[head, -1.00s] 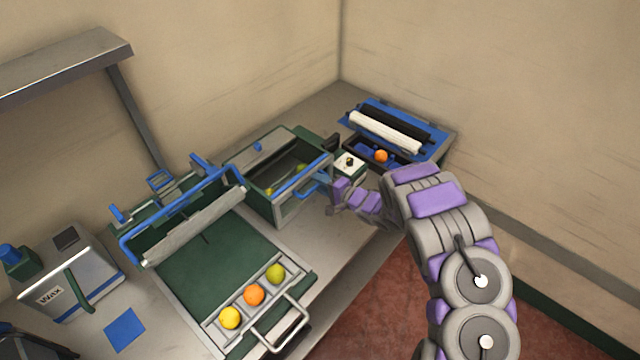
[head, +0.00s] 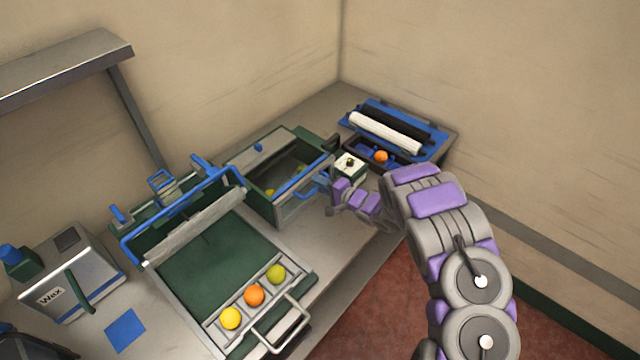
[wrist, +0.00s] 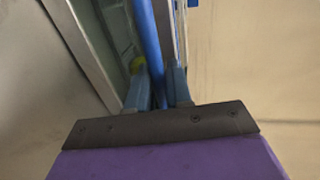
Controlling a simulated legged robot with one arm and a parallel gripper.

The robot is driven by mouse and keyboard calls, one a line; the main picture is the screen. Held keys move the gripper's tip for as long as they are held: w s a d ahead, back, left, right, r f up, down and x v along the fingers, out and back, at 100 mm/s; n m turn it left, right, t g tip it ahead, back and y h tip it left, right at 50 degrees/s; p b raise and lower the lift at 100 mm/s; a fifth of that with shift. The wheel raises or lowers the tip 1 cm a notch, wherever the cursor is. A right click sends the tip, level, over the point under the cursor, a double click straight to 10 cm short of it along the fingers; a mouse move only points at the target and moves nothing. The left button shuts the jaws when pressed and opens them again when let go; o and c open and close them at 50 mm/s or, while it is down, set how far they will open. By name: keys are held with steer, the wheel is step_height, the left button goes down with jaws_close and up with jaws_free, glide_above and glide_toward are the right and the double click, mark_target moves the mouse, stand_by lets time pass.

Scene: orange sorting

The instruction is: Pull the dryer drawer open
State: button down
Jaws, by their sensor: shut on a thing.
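The dryer appears to be the green box (head: 265,207) with a clear front in the middle of the bench, in the head view. Yellowish fruit shows dimly inside it. A blue bar handle (wrist: 148,40) runs along its front. My gripper (head: 318,184) is at the right part of that front in the head view. In the wrist view my gripper (wrist: 157,88) has one finger on each side of the blue bar and is shut on it. The exact finger contact is partly hidden. I cannot tell from the head view how far the drawer is out.
A small white-topped box (head: 350,166) stands close behind my gripper. A blue roller unit (head: 432,140) with an orange (head: 381,156) is at the far right. A green tray (head: 205,268) with three fruits and a metal handle is at the front left.

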steer(key=f+p+v, duration=0.1)
steer(key=f+v, duration=0.1)
steer(key=v, duration=0.7)
steer(key=f+p+v, duration=0.2)
steer(key=v, duration=0.8)
steer(key=shift+s+d+f, duration=0.2)
steer(key=shift+s+f, duration=0.1)
steer(key=shift+s, duration=0.05)
steer(key=c, duration=1.3)
jaws_free()
steer(key=shift+w, duration=0.1)
steer(key=shift+o, duration=0.4)
steer(key=shift+a, duration=0.1)
steer(key=shift+r, duration=0.1)
steer(key=v, duration=1.7)
steer(key=shift+d+p, duration=0.3)
steer(key=shift+p, duration=0.15)
